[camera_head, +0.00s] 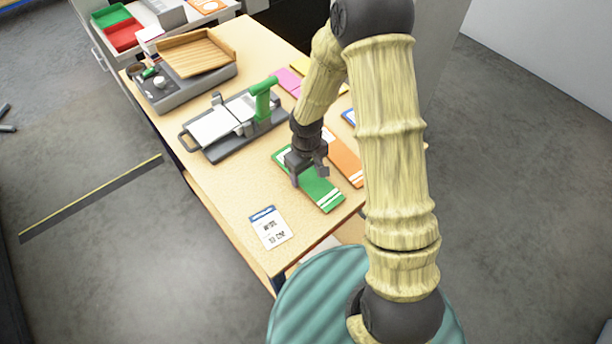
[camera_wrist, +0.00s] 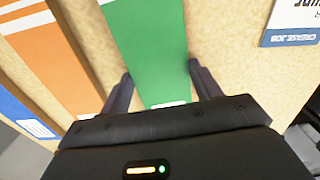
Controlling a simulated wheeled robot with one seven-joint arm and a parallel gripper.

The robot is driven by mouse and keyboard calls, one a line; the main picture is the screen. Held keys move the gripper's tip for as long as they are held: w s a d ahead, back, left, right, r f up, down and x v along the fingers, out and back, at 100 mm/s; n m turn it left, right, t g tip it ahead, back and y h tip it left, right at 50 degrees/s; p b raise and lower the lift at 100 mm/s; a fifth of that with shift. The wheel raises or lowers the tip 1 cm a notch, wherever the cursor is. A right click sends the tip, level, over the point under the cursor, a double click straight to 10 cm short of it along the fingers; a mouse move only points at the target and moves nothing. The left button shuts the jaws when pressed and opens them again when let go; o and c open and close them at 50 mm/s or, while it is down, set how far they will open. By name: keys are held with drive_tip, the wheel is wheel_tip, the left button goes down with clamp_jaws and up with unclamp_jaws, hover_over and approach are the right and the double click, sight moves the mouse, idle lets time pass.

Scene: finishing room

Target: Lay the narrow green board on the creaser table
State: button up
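The narrow green board (camera_head: 319,190) lies flat on the wooden table, with white stripes at its near end. My gripper (camera_head: 309,176) is just over its far part. In the wrist view the green board (camera_wrist: 148,45) runs between the two open fingers of my gripper (camera_wrist: 161,85), one on each side. I cannot tell whether the fingers touch it. The creaser table (camera_head: 215,127), a grey device with a white bed and a green handle (camera_head: 264,98), stands farther back and to the left on the same table.
An orange board (camera_head: 344,158) lies close to the right of the green one. A job card (camera_head: 270,228) lies toward the front left. A grey unit with a wooden tray (camera_head: 196,52) stands at the back. Pink and yellow pieces (camera_head: 289,80) lie behind my arm.

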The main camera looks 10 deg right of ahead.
sight(307, 175)
drive_tip(key=shift+c, duration=0.4)
drive_tip(key=shift+r, duration=0.5)
wheel_tip(307, 175, up, 9)
drive_tip(key=shift+b, duration=0.35)
drive_tip(key=shift+d, duration=0.1)
idle(0.4)
